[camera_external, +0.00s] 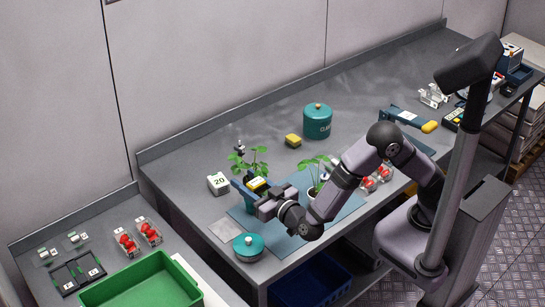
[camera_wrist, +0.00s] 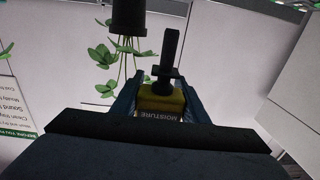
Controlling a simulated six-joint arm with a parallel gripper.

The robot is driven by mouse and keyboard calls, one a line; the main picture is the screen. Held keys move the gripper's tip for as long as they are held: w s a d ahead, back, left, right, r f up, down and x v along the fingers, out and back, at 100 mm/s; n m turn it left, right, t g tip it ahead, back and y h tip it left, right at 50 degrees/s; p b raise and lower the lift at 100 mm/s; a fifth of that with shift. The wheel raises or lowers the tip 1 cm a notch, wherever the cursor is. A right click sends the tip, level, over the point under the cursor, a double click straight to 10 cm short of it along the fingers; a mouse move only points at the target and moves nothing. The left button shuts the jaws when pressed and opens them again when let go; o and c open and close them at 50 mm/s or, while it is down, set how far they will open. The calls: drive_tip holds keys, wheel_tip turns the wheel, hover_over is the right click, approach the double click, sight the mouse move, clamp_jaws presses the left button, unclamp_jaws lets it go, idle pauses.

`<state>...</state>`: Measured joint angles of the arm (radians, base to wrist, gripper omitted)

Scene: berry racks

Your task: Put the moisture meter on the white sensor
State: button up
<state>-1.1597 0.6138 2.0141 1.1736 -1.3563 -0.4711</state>
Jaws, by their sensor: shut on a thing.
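My gripper (camera_external: 259,194) is above the left part of the blue mat, near a leafy plant. In the wrist view the yellow meter (camera_wrist: 160,101), lettered MOISTURE, sits between the two fingers (camera_wrist: 160,98). A dark upright rod (camera_wrist: 170,50) shows beyond it; I cannot tell whether it is joined to the meter. A white block marked 20 (camera_external: 218,183) stands left of my gripper, apart from it. I cannot tell for certain which thing is the white sensor.
The leafy plant (camera_external: 250,166) is close behind my gripper; a second plant (camera_external: 318,163) stands to the right. A teal lidded pot (camera_external: 248,246) is in front. A teal canister (camera_external: 317,121) and yellow sponge (camera_external: 293,140) stand behind. A green tray (camera_external: 141,286) is at lower left.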

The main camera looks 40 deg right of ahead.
drive_tip(key=w+a+r+n+g+y+b, duration=0.1)
drive_tip(key=w+a+r+n+g+y, duration=0.15)
drive_tip(key=w+a+y, duration=0.35)
drive_tip(key=w+a+r+n+g+y+b, duration=0.1)
drive_tip(key=w+r+n+y+b, duration=0.2)
drive_tip(key=w, duration=0.6)
drive_tip(key=w+d+f+n+g+y, duration=0.2)
drive_tip(key=w+d+f+n+y, duration=0.1)
drive_tip(key=w+d, duration=0.55)
wheel_tip(320, 180, down, 10)
drive_tip(key=p, duration=0.1)
drive_tip(key=shift+w+a+r+p, duration=0.15)
drive_tip(key=shift+w+a+p, duration=0.1)
drive_tip(key=shift+a+p, duration=0.05)
